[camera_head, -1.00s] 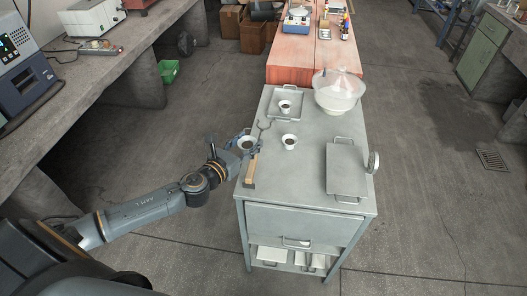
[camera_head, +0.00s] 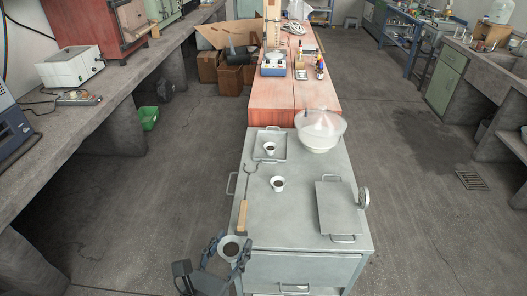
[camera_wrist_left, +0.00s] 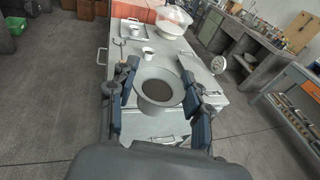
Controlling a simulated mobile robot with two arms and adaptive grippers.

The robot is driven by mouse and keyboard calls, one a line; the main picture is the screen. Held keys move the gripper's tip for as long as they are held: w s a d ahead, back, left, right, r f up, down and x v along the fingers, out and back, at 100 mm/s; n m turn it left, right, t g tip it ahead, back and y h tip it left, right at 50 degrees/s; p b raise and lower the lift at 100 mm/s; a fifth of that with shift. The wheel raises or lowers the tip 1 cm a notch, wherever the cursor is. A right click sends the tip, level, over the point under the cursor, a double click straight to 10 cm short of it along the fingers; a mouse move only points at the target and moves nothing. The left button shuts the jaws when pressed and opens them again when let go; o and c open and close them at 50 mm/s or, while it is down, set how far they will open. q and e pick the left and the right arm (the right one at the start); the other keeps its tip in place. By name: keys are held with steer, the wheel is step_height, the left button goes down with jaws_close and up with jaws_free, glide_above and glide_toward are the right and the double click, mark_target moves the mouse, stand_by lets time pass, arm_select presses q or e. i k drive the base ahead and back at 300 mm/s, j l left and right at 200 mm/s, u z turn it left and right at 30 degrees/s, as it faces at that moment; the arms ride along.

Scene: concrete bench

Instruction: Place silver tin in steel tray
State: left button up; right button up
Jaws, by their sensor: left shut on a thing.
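My left gripper (camera_head: 233,245) is shut on a silver, cup-shaped tin (camera_head: 230,252) with a dark inside. It holds the tin upright by its sides at the bench's front left corner. In the left wrist view the tin (camera_wrist_left: 158,103) sits between both fingers. A shallow steel tray (camera_head: 284,154) with handles lies at the bench's back left and holds a similar small cup (camera_head: 270,149). Another such cup (camera_head: 278,184) stands on the bare bench in front of the tray. A second flat steel tray (camera_head: 340,207) with handles lies at the right. My right gripper is not in view.
The grey metal bench (camera_head: 290,220) has clear room in its middle. A wooden-handled fork-ended tool (camera_head: 242,216) lies along its left edge. A large translucent domed bowl (camera_head: 318,135) stands at the back right, and a round disc (camera_head: 363,198) stands upright at the right edge.

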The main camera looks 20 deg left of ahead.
mark_target(272, 141)
steer(key=i+j+z, duration=0.1)
steer(key=j+z, duration=0.25)
steer(key=j, duration=0.85)
steer(key=k+j+z, duration=0.1)
steer(key=j+z, duration=0.25)
steer(key=j, duration=0.8)
steer(key=i+j+z, duration=0.25)
steer(key=i+j, duration=0.2)
steer(key=j, duration=0.15)
steer(key=i+j+z, duration=0.15)
steer(key=j, duration=0.2)
steer(key=i+j+z, duration=0.1)
steer(key=i+j, duration=0.15)
steer(key=i+j+z, duration=0.15)
steer(key=j, duration=0.35)
